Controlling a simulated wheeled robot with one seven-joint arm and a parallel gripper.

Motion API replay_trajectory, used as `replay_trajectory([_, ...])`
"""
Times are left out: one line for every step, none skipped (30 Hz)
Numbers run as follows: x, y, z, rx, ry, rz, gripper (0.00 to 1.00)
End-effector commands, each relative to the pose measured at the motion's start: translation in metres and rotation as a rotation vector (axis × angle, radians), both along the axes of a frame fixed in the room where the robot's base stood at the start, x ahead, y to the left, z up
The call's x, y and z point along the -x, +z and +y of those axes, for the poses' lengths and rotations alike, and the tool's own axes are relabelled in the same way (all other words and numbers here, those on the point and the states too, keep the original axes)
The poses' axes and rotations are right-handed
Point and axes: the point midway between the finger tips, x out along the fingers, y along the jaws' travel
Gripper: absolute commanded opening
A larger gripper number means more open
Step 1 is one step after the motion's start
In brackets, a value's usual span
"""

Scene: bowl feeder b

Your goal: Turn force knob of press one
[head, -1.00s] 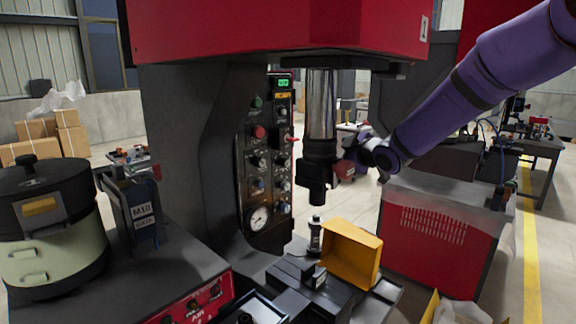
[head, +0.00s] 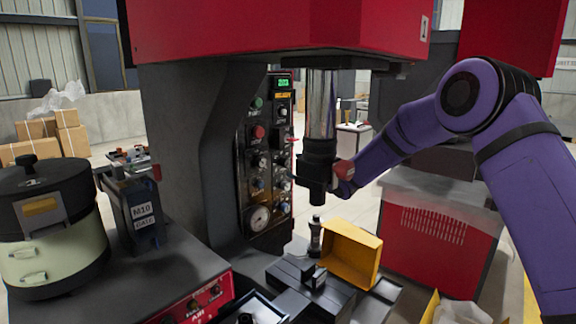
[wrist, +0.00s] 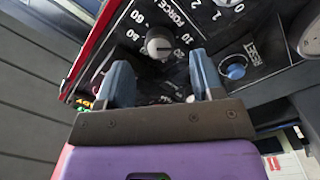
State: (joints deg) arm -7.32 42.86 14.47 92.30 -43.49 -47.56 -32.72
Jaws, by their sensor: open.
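The force knob (wrist: 159,44) is a grey, round knob in the wrist view. It sits on a dark dial plate with white numbers and the word FORCE. My gripper (wrist: 160,78) is open, with its two blue-grey fingers apart and nothing visible between the tips. The knob shows just beyond and between the fingertips; I cannot tell whether they touch it. In the head view, press one (head: 375,32) is red with a small 1 plate, and its control panel (head: 244,150) stands behind the ram. My fingers are hidden there behind the ram.
The black ram (head: 318,160) hangs between the head camera and my gripper. A blue knob (wrist: 235,68) and another numbered dial lie to the right in the wrist view. A yellow bin (head: 350,254) and a fixture stand below the ram.

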Motion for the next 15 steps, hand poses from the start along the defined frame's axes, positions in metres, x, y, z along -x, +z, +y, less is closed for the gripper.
replay_trajectory([-0.006, -0.001, 0.008, -0.002, 0.002, 0.0, 0.61])
replay_trajectory([-0.009, 0.0, 0.011, -0.002, 0.002, 0.0, 0.61])
replay_trajectory([-0.012, 0.0, 0.015, -0.001, 0.001, 0.0, 0.61])
replay_trajectory([-0.015, -0.001, 0.018, -0.001, 0.001, 0.0, 0.61])
replay_trajectory([-0.018, -0.001, 0.021, -0.002, 0.0, 0.0, 0.61])
replay_trajectory([-0.021, -0.001, 0.024, -0.001, 0.0, 0.001, 0.61])
replay_trajectory([-0.023, 0.0, 0.026, -0.001, -0.001, 0.0, 0.61])
replay_trajectory([-0.024, 0.0, 0.028, -0.001, 0.0, 0.001, 0.61])
replay_trajectory([-0.026, 0.0, 0.03, -0.001, 0.0, 0.001, 0.61])
replay_trajectory([-0.027, 0.0, 0.031, -0.001, 0.0, 0.001, 0.61])
replay_trajectory([-0.028, 0.0, 0.032, -0.001, 0.0, 0.001, 0.61])
replay_trajectory([-0.029, 0.0, 0.033, -0.001, 0.0, 0.001, 0.61])
replay_trajectory([-0.029, 0.0, 0.034, -0.001, 0.0, 0.001, 0.61])
replay_trajectory([-0.029, 0.0, 0.034, -0.001, 0.0, 0.001, 0.61])
replay_trajectory([-0.029, 0.0, 0.034, -0.001, 0.0, 0.001, 0.61])
